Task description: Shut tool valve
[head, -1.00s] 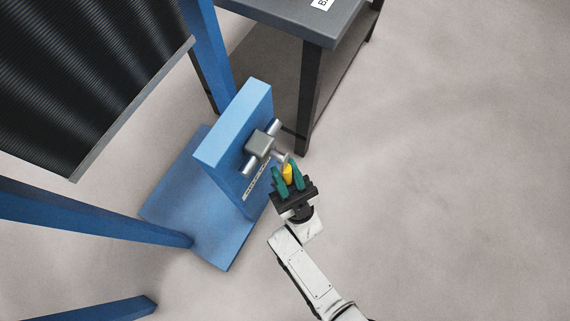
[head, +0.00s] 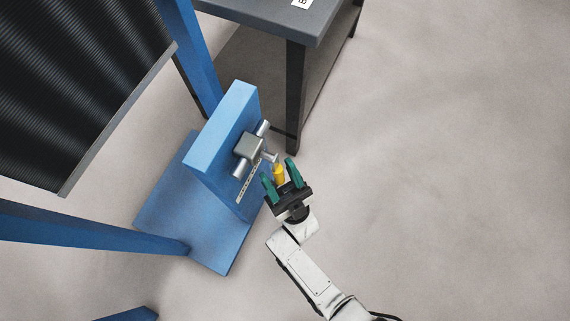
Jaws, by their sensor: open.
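The tool valve (head: 249,146) is a grey metal block with a pipe stub on each side, mounted on the front of a blue upright stand. Its yellow handle (head: 278,174) sticks out toward my arm on a metal stem. My gripper (head: 279,171) has green fingers and is open. The yellow handle lies between the two fingers, with a visible gap on the right side. I cannot tell whether the left finger touches it.
The blue stand (head: 225,122) rises from a blue base plate (head: 160,208). A dark grey table (head: 270,18) stands behind it. A dark ribbed panel (head: 75,80) on blue legs is at the left. The floor at the right is clear.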

